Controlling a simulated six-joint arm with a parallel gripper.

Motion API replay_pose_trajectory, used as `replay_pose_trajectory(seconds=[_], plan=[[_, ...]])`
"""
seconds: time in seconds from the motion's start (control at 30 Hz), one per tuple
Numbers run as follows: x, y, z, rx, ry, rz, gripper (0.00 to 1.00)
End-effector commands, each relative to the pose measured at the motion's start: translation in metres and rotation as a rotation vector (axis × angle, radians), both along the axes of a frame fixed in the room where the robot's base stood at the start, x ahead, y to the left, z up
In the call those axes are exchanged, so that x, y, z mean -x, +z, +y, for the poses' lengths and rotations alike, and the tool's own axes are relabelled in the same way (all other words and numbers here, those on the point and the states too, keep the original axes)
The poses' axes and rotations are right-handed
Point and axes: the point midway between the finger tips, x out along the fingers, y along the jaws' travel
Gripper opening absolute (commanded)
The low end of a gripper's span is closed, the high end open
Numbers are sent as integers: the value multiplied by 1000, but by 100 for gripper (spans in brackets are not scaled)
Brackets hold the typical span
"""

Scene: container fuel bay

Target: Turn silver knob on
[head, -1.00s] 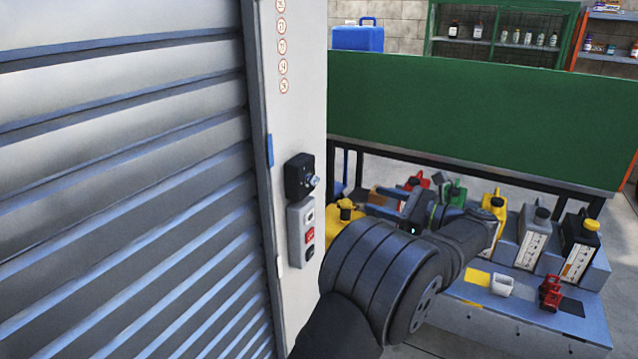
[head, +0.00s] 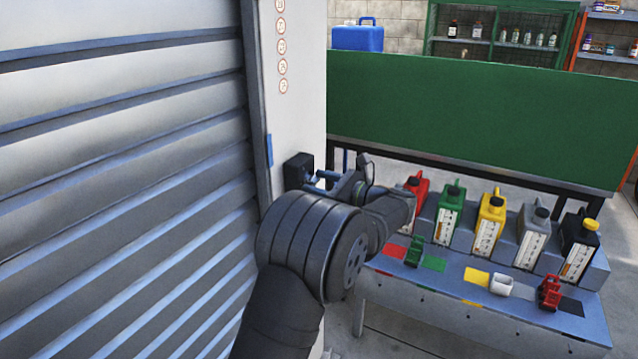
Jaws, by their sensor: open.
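The silver knob belongs to a small black switch box (head: 297,168) on the pale post beside the roller shutter. The knob itself is hard to make out now, because my gripper's fingers cover its place. My gripper (head: 317,181) is open, with its fingers pointing left at the front of the box. The fingertips are at or very close to the knob; I cannot tell whether they touch it or lie around it.
The ribbed roller shutter (head: 120,200) fills the left. A blue bench (head: 450,290) with several coloured fuel cans stands at the right, before a green panel (head: 480,120). My arm hides the button panel below the switch box.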

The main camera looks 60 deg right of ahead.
Motion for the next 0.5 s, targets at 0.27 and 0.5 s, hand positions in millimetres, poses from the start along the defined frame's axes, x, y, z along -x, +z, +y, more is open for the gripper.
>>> replay_pose_trajectory(seconds=[0.27, 0.5], plan=[[-2, 0, 0, 0, 0, 0, 48], [-2, 0, 0, 0, 0, 0, 5]])
